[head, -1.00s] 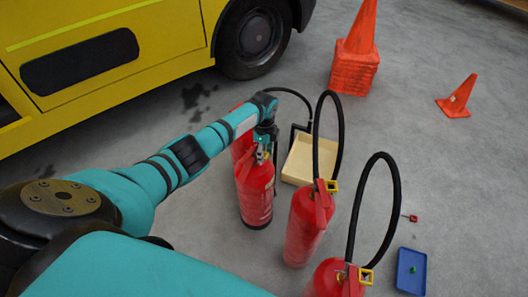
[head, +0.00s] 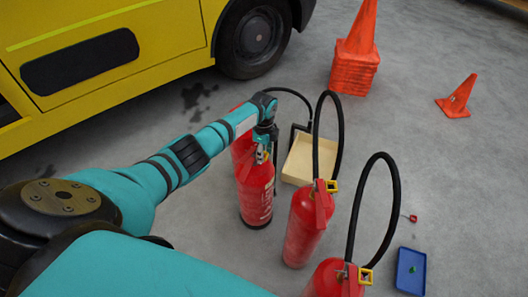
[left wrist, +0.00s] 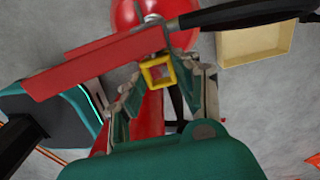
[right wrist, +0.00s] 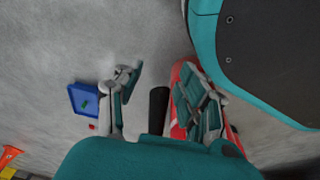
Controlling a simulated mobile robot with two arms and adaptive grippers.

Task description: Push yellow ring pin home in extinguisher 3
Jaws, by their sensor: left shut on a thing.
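In the left wrist view, a yellow ring pin (left wrist: 147,74) sits between the fingertips of my left gripper (left wrist: 158,82), which is shut on it. The ring is at the red lever of an extinguisher (left wrist: 100,66). In the head view, my left gripper (head: 263,148) is at the top of this extinguisher (head: 255,197), which stands upright; I cannot read its number. The pin's shaft is hidden, so I cannot tell how deep it sits. In the right wrist view, my right gripper (right wrist: 160,85) is open, with nothing visibly held.
Two nearer extinguishers (head: 303,230) (head: 335,283) with yellow rings and looped black hoses stand to the right; another (head: 240,140) is behind. A cream tray (head: 297,177), a blue tray (head: 402,285) and orange cones (head: 355,70) stand on the floor. A yellow vehicle (head: 170,50) is behind.

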